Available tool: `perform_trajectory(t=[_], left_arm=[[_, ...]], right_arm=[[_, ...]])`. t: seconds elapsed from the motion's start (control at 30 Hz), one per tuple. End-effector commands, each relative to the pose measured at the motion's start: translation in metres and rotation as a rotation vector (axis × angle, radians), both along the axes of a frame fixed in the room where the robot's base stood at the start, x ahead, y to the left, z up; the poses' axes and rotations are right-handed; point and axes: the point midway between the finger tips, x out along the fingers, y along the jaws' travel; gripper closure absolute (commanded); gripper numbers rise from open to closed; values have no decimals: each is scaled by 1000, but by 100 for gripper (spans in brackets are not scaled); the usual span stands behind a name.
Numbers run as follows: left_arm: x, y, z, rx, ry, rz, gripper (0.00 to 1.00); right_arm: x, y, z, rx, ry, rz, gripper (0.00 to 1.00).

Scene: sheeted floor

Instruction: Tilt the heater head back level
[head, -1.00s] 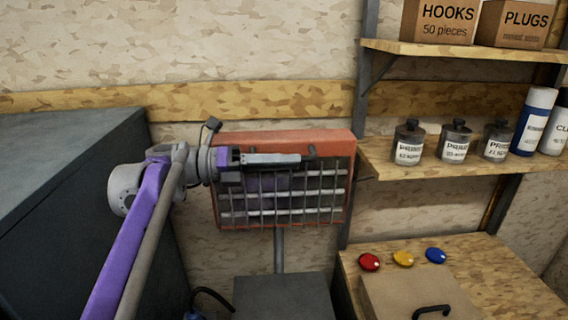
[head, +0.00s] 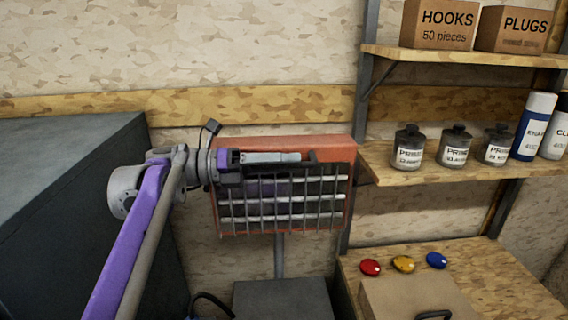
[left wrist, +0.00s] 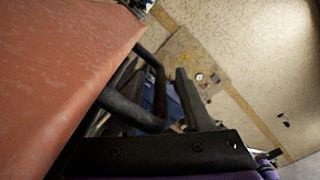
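The heater head (head: 340,150) is an orange-red box with a wire grille on its front, standing on a grey pole (head: 279,255). Its grille faces me and part of its top shows. Its orange housing (left wrist: 60,60) fills the left of the left wrist view. A dark bent handle (left wrist: 152,62) sticks out from it. My left gripper (head: 270,157) lies across the top front of the head, at the handle. One dark finger (left wrist: 195,100) shows just right of the handle, with a gap; the other finger is hidden. My right gripper is not in view.
A dark cabinet (head: 60,165) stands at the left. At the right, a wooden shelf (head: 385,168) holds dark jars and spray cans, with cardboard boxes above. Red, yellow and blue discs (head: 403,264) lie on the bench below. A dark box (head: 285,300) stands below the head.

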Motion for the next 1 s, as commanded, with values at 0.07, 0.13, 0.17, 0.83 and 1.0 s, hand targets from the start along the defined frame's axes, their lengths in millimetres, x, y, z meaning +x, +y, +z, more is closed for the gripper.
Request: perform_trajectory(t=[0.07, 0.13, 0.17, 0.83, 1.0], left_arm=[[0, 0, -1, 0, 1, -1, 53], [-1, 0, -1, 1, 1, -2, 53], [-1, 0, -1, 1, 1, -2, 53], [0, 79, -3, 2, 2, 1, 53], [0, 101, -2, 1, 2, 0, 53]], right_arm=[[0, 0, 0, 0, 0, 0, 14], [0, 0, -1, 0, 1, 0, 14], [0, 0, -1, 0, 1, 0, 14], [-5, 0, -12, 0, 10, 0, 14], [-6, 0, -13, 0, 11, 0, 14]])
